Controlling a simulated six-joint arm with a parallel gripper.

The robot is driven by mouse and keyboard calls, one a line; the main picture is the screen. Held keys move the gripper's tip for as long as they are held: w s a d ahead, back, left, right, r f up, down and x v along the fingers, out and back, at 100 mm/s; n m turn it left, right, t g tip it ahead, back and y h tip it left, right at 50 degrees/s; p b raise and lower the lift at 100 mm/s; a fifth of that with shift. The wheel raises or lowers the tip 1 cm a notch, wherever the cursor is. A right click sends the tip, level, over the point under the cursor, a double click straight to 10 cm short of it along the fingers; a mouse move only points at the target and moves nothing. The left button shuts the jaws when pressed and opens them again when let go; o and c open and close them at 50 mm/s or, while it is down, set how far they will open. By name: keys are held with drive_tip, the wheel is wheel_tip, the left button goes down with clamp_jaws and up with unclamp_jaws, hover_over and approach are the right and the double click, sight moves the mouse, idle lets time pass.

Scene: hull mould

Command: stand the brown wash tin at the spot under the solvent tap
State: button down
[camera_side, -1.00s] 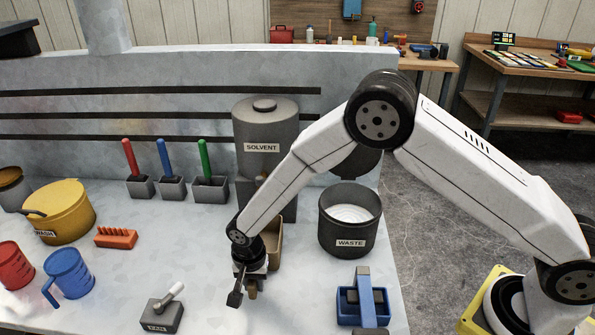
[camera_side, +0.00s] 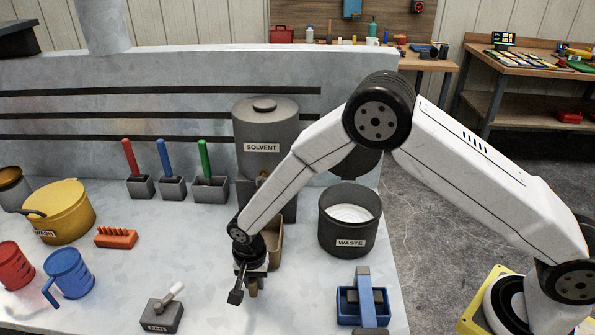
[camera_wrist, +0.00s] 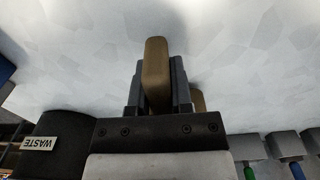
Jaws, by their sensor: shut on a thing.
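The brown wash tin (camera_side: 276,246) stands on the bench, or just above it, in front of the solvent tank (camera_side: 266,128) in the side view. My wrist hides much of it. My gripper (camera_side: 246,288) points down at the tin's near side. In the wrist view a brown bar-like part, apparently the tin's handle (camera_wrist: 156,72), sits between the fingers, which are shut on it. Another brown bit of the tin (camera_wrist: 198,100) shows behind the right finger. The tap and the spot under it are mostly hidden by my arm, so I cannot tell the tin's exact alignment.
A dark waste bin (camera_side: 350,222) stands right of the tin. Three brush holders (camera_side: 172,188) are at the back left. A blue tray (camera_side: 362,308) lies at front right, a grey block with a switch (camera_side: 162,314) at front left. Clear bench lies left of my gripper.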

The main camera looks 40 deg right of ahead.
drive_tip(key=shift+f, duration=0.25)
drive_tip(key=shift+c, duration=2.2)
unclamp_jaws()
drive_tip(key=shift+f, duration=0.1)
drive_tip(key=shift+r, duration=3.95)
